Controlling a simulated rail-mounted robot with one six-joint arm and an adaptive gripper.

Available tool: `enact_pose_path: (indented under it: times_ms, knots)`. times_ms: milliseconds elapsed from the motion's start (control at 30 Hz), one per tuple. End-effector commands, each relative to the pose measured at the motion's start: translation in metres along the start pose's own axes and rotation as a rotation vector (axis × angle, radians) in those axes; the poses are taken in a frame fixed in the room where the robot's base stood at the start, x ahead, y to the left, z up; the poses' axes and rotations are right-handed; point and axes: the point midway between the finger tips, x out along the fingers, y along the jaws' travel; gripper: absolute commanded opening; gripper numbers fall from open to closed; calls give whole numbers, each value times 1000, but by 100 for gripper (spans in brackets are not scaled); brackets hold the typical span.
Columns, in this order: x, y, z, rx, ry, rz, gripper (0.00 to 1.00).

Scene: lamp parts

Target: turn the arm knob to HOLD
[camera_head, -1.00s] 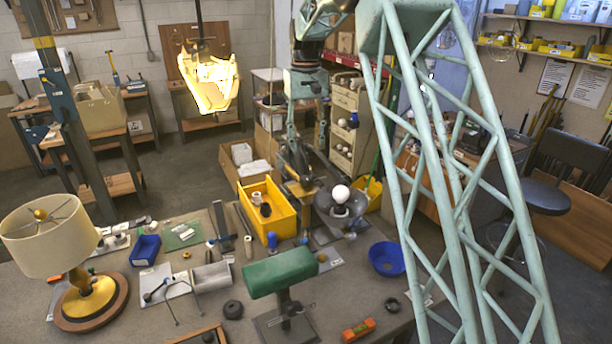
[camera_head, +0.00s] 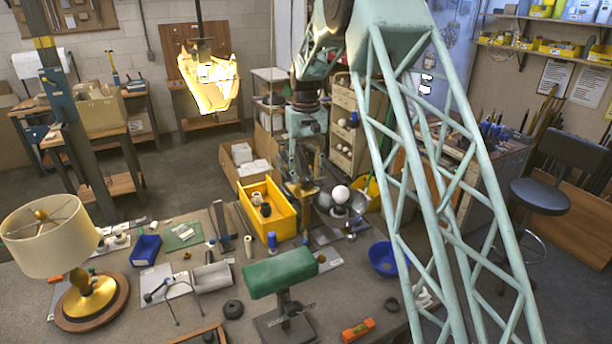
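My gripper (camera_head: 302,190) hangs below my pale green arm, over the back edge of the workbench (camera_head: 225,290). It is just left of a lamp with a grey bowl-shaped shade and a white round bulb (camera_head: 340,194). Its fingertips are small and dark against the clutter, so I cannot tell whether they are open or touching anything. Small dark knob-like parts (camera_head: 352,236) show below the bulb. I cannot tell which part is the arm knob, and no HOLD mark is readable.
A yellow bin (camera_head: 268,222) stands close left of the gripper. A green-shaded lamp (camera_head: 280,272) stands in front, and a blue bowl (camera_head: 382,258) lies to the right. A cream-shaded lamp (camera_head: 50,236) is at far left. A lit hanging lamp (camera_head: 212,82) is at upper left.

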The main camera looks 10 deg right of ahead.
Motion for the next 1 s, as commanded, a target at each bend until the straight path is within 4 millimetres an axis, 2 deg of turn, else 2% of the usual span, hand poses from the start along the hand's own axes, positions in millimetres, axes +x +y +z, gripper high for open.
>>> enact_pose_path:
  times_ms: [167, 467, 767, 1000]
  knots:
    - [7, 0, 0, 0, 1, 0, 38]
    - [8, 0, 0, 0, 1, 0, 38]
    - [8, 0, 0, 0, 1, 0, 14]
    - [8, 0, 0, 8, 1, 0, 14]
